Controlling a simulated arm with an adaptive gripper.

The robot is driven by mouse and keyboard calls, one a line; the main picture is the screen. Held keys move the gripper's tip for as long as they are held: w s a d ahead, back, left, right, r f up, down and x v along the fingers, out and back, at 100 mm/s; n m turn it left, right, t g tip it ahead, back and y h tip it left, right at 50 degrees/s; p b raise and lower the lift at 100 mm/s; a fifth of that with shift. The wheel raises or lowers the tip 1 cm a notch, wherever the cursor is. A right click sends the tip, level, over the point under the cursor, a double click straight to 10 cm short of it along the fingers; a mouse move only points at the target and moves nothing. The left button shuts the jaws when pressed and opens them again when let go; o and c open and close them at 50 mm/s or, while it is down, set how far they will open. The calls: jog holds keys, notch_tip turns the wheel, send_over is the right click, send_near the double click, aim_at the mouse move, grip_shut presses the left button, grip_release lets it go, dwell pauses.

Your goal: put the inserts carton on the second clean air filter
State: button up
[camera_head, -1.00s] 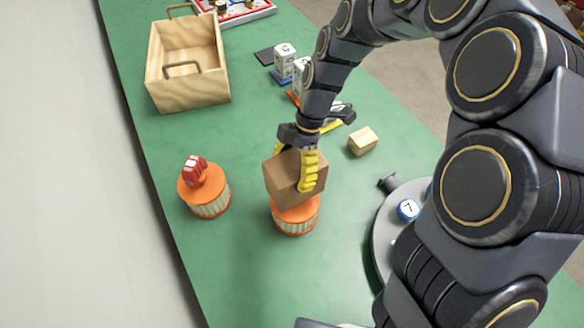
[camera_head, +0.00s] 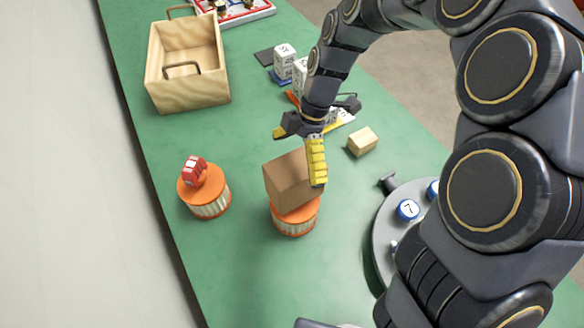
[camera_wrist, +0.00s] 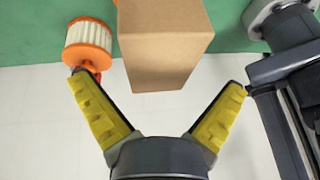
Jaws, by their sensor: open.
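The inserts carton, a plain brown box (camera_head: 288,180), rests on top of an orange-capped air filter (camera_head: 295,218) near the middle of the table. It also shows in the wrist view (camera_wrist: 165,45), ahead of the fingers. My gripper (camera_head: 300,160) has yellow fingers and is open. In the wrist view its fingertips (camera_wrist: 160,78) are spread wide, one on either side of the carton and apart from it. Another orange-capped filter (camera_head: 208,200) stands to the left with a red object (camera_head: 195,170) on its cap. The wrist view also shows a filter (camera_wrist: 88,42) at left.
An open wooden box (camera_head: 188,65) with handles stands at the back left. A small wooden block (camera_head: 362,141) lies right of my gripper. White numbered blocks (camera_head: 285,62) stand behind. A grey round tray (camera_head: 385,235) with numbered pieces is at right.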

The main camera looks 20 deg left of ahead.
jog(key=v, duration=0.8)
jog(key=shift+w+r, duration=0.15)
jog(key=shift+r, duration=0.15)
jog(key=shift+w+d+r, duration=0.1)
jog(key=shift+r, duration=0.2)
jog(key=shift+d+r, duration=0.1)
jog(key=s+d+m+t+h, duration=0.1)
jog(key=s+d+m, duration=0.7)
jog(key=m, duration=0.5)
jog(key=s+d+m+t+h, duration=0.1)
jog(key=s+d+m, duration=0.7)
jog(key=s+m, duration=0.5)
jog(key=shift+d+r+m+t, duration=0.15)
jog(key=shift+r+m+t, duration=0.15)
jog(key=shift+r, duration=0.1)
